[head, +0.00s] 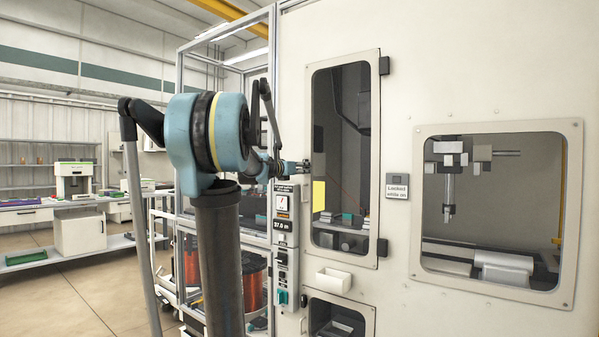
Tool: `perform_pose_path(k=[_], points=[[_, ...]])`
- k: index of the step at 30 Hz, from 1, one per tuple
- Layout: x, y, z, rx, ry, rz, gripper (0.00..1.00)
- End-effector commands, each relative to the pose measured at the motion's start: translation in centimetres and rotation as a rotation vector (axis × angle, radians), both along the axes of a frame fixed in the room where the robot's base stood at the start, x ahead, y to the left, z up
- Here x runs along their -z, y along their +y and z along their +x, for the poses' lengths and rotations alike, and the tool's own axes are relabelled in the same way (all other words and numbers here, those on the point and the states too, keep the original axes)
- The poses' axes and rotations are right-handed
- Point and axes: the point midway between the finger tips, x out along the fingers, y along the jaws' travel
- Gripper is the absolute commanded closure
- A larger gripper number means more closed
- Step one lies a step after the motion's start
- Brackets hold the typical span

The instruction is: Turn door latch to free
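A tall narrow door (376,160) with a pale frame and a window stands in the front of the cream machine. It looks closed, with dark hinges on its right side. A small metallic latch (304,164) shows at the door's left edge, about mid-height. My gripper (291,167) is at the latch, coming from the left. My arm hides part of it, and its fingers are small and dark. I cannot tell whether they touch the latch or how far apart they are.
A control panel (284,230) with a gauge and a display hangs just below my gripper. A cream bin (333,281) juts out under the door. A "Locked while on" sign (397,189) and a wide window (571,200) are to the right. Open floor (80,285) lies left.

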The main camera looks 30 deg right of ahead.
Motion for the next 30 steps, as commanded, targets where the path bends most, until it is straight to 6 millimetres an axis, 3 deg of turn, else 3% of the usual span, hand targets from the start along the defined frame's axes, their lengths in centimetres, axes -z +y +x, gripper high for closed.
perform_pose_path(k=[10,15,30], points=[[0.01,-0.33,0.12,0.000,0.000,0.000,0.63],[0.01,-0.31,0.13,0.000,0.000,0.000,1.00],[-0.01,-0.28,0.24,-0.002,-0.062,0.026,1.00]])
